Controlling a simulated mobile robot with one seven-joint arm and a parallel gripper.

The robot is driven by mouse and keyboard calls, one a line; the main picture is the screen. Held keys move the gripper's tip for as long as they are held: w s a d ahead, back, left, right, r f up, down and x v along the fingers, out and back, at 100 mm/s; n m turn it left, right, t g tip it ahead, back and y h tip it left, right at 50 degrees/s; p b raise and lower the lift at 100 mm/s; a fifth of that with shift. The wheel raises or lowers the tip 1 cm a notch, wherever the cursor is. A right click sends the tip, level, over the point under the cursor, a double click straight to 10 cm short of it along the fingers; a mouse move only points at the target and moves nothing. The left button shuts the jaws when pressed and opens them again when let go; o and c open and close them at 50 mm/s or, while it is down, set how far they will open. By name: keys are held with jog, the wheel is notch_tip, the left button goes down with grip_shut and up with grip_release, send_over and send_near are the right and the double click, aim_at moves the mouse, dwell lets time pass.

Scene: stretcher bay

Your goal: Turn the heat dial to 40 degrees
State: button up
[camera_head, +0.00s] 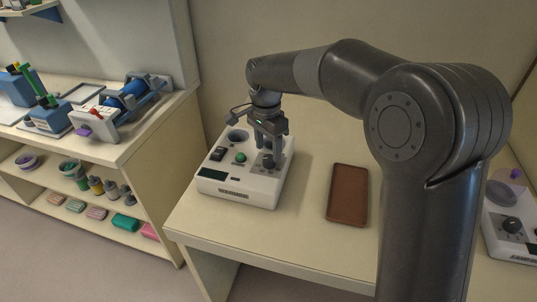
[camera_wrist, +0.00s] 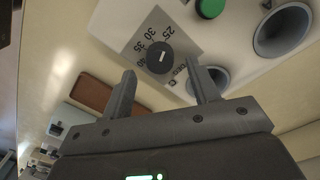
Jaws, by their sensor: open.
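The heat dial (camera_wrist: 160,57) is a round black knob with a white pointer line. It sits on a grey plate with printed numbers; 25, 30, 35 and 40 can be made out in the wrist view. The plate is on a white device (camera_head: 240,190) on the table. My gripper (camera_wrist: 162,80) is open, its two fingers pointing toward the dial from either side, with nothing between them that I can see held. In the head view my gripper (camera_head: 268,150) is above the right part of the device. Whether a finger touches the dial cannot be told.
A green button (camera_head: 240,157) and a round well (camera_head: 237,136) are on the same device. A brown tray (camera_head: 348,196) lies to its right on the table. Another white device (camera_head: 510,225) stands at the far right. A shelf with several tools (camera_head: 100,110) is at left.

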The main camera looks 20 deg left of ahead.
aim_at(269, 158)
jog(key=shift+f, duration=1.6)
jog(key=c, duration=1)
jog(key=shift+o, duration=0.2)
